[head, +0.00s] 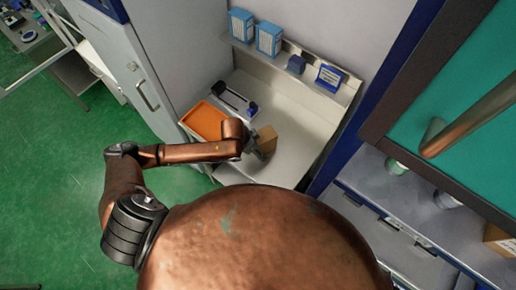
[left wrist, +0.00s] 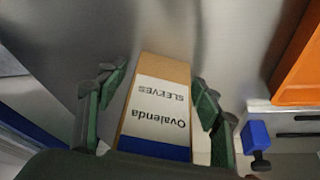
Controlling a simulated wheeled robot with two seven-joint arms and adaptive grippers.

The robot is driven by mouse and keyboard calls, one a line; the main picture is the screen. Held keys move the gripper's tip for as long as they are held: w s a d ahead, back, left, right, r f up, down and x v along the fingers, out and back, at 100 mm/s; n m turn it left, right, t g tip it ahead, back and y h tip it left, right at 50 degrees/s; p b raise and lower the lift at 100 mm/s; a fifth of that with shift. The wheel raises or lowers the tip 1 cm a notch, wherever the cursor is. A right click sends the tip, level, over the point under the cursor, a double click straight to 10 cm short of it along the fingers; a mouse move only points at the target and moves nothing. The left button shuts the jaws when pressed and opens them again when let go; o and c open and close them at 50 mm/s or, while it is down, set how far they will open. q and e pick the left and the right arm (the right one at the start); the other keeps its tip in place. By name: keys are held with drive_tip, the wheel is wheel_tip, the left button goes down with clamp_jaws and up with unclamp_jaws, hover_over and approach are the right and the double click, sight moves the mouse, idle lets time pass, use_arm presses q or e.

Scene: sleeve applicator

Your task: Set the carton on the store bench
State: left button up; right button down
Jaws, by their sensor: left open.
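The carton (head: 266,138) is a small brown box on the pale bench top (head: 300,136) in the recess, right of an orange tray. In the left wrist view the carton (left wrist: 158,100) shows a white label reading "Ovalenda SLEEVES" and a blue band. My left gripper (head: 256,150) is at the carton, and its arm hides part of the bench. In the left wrist view its green fingers (left wrist: 158,78) are spread, one on each side of the carton, with a gap visible at the sides. My right gripper is not in view.
The orange tray (head: 204,121) and a black and blue device (head: 236,100) are left of the carton. A shelf (head: 290,65) behind holds two blue boxes, a small blue block and a blue sign. A teal door (head: 440,75) with a bar handle and shelving are at right.

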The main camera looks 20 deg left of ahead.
sight(264, 142)
use_arm(q)
drive_tip(key=v, duration=1.2)
drive_tip(key=shift+r, duration=0.1)
